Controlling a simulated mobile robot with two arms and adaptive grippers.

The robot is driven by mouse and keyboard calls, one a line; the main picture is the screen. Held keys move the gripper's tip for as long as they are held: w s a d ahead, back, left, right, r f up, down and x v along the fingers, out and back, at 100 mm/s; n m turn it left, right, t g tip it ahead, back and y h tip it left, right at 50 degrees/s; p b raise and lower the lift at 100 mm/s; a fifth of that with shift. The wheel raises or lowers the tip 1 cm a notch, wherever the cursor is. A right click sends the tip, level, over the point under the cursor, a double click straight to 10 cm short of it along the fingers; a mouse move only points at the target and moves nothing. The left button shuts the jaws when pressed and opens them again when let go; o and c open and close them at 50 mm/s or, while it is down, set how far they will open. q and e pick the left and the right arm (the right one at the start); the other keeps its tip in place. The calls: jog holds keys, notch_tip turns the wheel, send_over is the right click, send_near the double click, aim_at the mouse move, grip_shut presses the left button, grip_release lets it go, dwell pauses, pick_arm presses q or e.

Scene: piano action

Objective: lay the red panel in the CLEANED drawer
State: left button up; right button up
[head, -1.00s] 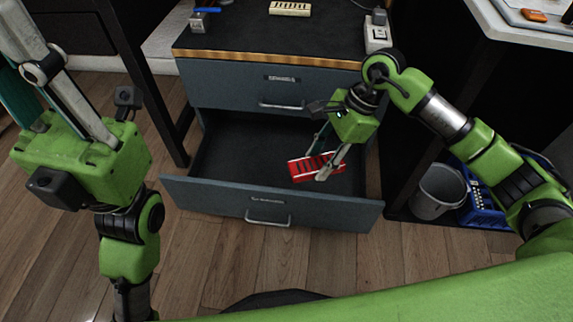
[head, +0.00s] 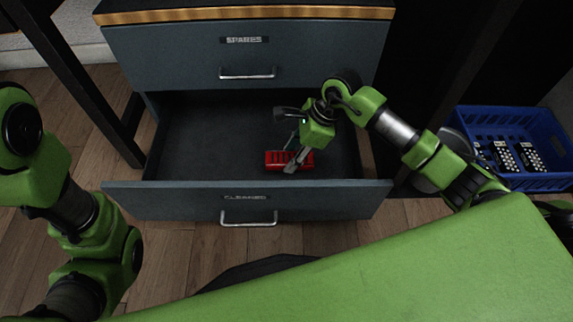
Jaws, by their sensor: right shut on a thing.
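The red panel (head: 274,159) is a small slatted piece. It shows inside the outline of the open lower drawer, right of its middle and close to the front wall. My right gripper (head: 291,158) reaches in from the right and is shut on the panel, with the fingers crossing part of it. I cannot tell whether the panel touches the drawer floor. The CLEANED drawer (head: 180,204) is pulled out, its label and handle on the front; its dark floor looks otherwise empty. Only links of my left arm show at the left edge; the left gripper is outside the view.
The SPARES drawer (head: 160,55) above is shut, under a wood-edged top (head: 180,14). A blue crate (head: 545,180) with several black-and-white pieces stands on the right. Dark table legs flank the drawers. The left half of the open drawer is free.

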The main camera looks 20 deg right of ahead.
notch_tip(320, 180, down, 5)
jog(key=b, duration=0.2)
jog(key=shift+r+b, duration=0.2)
jog(key=shift+b, duration=0.2)
jog(key=shift+r, duration=0.15)
jog(key=o, duration=1.2)
